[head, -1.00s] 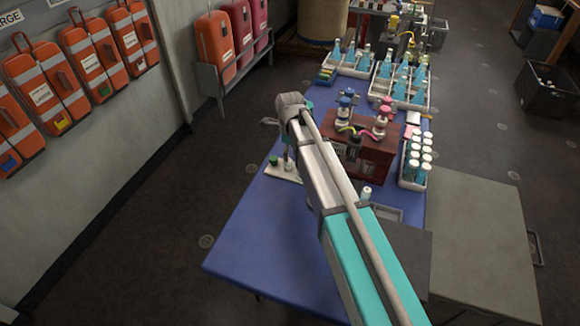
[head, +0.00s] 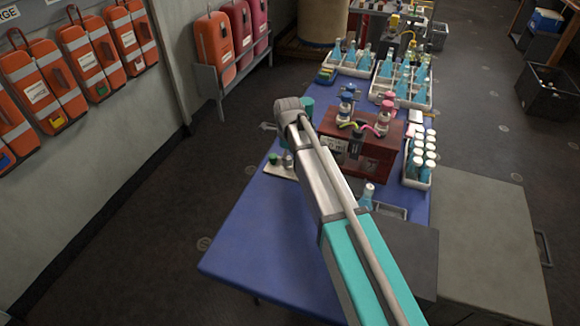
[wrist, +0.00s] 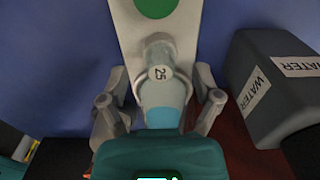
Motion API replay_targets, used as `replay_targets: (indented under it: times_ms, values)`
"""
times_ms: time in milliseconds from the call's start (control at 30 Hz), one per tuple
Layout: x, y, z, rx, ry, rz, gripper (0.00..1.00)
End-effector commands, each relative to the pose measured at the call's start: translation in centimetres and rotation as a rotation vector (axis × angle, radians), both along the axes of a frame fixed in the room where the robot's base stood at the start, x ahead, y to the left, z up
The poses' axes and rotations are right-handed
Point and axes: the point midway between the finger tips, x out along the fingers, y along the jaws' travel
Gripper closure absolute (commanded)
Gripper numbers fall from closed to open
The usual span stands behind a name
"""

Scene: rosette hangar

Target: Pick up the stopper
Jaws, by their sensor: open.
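In the wrist view, a pale grey, glassy stopper-like piece (wrist: 161,50) with a ring marked 25 stands between the two fingers of my gripper (wrist: 161,106). It widens downward, with blue below; its lower end is hidden by my gripper's teal body. The fingers are spread, one on each side, with gaps to the piece. A green round top (wrist: 156,5) lies beyond it on a white plate (wrist: 131,30). In the head view the white plate (head: 279,173) and green top (head: 273,159) are at the table's left edge; my arm hides most of my gripper.
A dark grey block labelled WATER (wrist: 248,62) is close on the right in the wrist view. A dark red box (head: 378,158) with blue and pink fittings stands right of my arm. Bottle trays (head: 417,182) line the right side. The blue table's near left (head: 255,235) is clear.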

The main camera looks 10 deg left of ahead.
Motion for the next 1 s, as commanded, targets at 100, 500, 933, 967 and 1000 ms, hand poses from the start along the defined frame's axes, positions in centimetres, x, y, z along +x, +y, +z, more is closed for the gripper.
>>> replay_targets:
  times_ms: [100, 500, 933, 967, 1000]
  values:
    - [0.01, -0.01, -0.98, 0.0, 0.0, 0.0, 0.18]
    - [0.01, -0.02, -1.17, 0.0, 0.0, 0.0, 0.18]
    - [0.01, -0.05, -1.17, 0.0, 0.0, 0.0, 0.35]
    - [0.01, -0.05, -1.17, 0.0, 0.0, 0.0, 0.41]
    - [0.01, -0.05, -1.17, 0.0, 0.0, 0.0, 0.48]
